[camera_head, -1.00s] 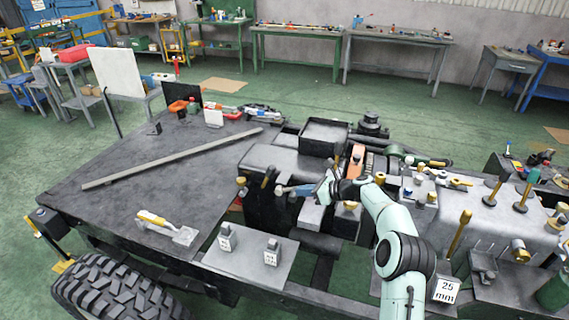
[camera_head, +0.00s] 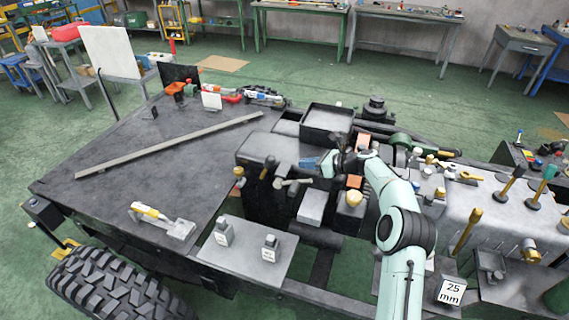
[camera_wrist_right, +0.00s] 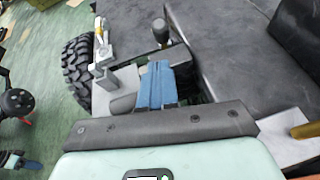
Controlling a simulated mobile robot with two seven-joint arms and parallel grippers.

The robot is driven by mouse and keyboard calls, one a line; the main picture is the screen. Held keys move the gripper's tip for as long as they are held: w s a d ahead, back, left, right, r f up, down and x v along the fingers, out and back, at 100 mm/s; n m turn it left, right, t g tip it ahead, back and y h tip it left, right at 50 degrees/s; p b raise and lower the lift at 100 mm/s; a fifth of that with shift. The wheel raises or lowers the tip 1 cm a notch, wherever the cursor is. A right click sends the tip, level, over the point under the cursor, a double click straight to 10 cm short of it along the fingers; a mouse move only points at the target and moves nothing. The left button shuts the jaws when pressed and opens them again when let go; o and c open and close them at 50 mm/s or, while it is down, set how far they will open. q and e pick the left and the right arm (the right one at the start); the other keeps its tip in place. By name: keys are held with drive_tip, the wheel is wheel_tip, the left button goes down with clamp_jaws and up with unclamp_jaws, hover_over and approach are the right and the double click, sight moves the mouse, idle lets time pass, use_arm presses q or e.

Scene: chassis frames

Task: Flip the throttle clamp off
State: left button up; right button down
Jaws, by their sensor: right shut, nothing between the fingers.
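A small grey metal lever with a rounded end (camera_head: 291,183), seemingly the throttle clamp, sticks out from the front of a dark housing (camera_head: 262,206) in the head view. The blue fingers (camera_wrist_right: 160,84) also show in the right wrist view. My left gripper is not in view.
A black-knobbed lever (camera_head: 267,167) and a yellow knob (camera_head: 239,172) stand close left of the clamp. A black open tray (camera_head: 327,121) is behind my gripper. A yellow-handled tool (camera_head: 160,219) and a long bar (camera_head: 170,145) lie on the dark deck.

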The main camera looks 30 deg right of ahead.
sight(283, 171)
drive_tip(key=p+x, duration=0.2)
drive_tip(key=x, duration=0.6)
drive_tip(key=shift+w+a, duration=0.15)
drive_tip(key=shift+w, duration=0.25)
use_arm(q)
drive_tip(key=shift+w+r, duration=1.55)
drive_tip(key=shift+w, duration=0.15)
use_arm(e)
drive_tip(key=shift+w+a+f, duration=0.3)
drive_tip(key=shift+w+f, duration=0.15)
drive_tip(key=shift+w, duration=0.05)
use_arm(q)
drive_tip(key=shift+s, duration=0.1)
use_arm(e)
drive_tip(key=shift+s, duration=0.1)
